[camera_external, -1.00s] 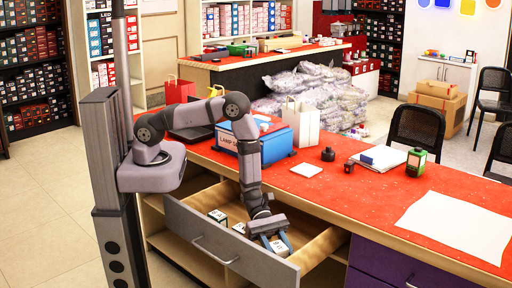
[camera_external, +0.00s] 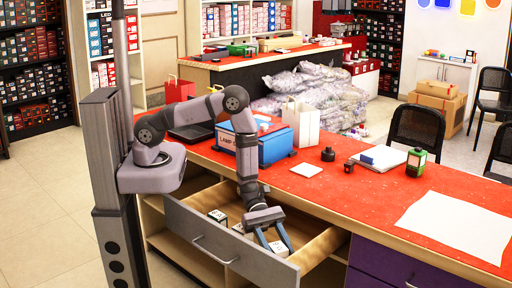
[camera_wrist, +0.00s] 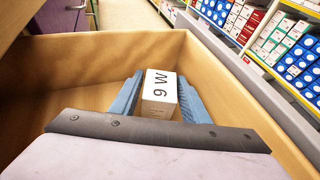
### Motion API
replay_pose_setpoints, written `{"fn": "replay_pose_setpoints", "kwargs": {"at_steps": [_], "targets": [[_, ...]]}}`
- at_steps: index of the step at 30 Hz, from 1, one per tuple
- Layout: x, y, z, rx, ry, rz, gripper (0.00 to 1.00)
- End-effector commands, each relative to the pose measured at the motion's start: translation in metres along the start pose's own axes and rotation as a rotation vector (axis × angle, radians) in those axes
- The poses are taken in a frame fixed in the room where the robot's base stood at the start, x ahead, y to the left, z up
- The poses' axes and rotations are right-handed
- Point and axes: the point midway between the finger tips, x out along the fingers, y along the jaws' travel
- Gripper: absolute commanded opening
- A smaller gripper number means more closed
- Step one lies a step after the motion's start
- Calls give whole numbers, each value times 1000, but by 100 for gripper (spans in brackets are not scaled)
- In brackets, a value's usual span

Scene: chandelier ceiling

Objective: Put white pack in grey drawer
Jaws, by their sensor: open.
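The grey drawer (camera_external: 215,245) is pulled out from the counter and open at the top. My gripper (camera_external: 276,243) is inside its right part, pointing down, with its blue fingers apart. A white pack (camera_external: 279,250) with black print lies low in the drawer between the fingers. In the wrist view the white pack (camera_wrist: 160,92) sits between the two open fingers of my gripper (camera_wrist: 160,97), close to the right finger; contact cannot be told.
Two more small packs (camera_external: 217,215) lie in the left part of the drawer. The red counter (camera_external: 330,200) holds a blue box (camera_external: 275,146), a white bag (camera_external: 302,122) and a green device (camera_external: 416,162). The drawer walls (camera_wrist: 110,45) stand close around my gripper.

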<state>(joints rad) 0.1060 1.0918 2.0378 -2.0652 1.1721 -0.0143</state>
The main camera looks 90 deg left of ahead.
Motion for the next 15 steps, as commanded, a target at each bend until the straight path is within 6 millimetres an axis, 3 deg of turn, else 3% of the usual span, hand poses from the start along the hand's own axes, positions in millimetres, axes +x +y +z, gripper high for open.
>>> {"fn": "replay_pose_setpoints", "kwargs": {"at_steps": [7,15], "targets": [[-33,1,-1,1,0,3,42],[-44,0,0,1,0,0,42]]}}
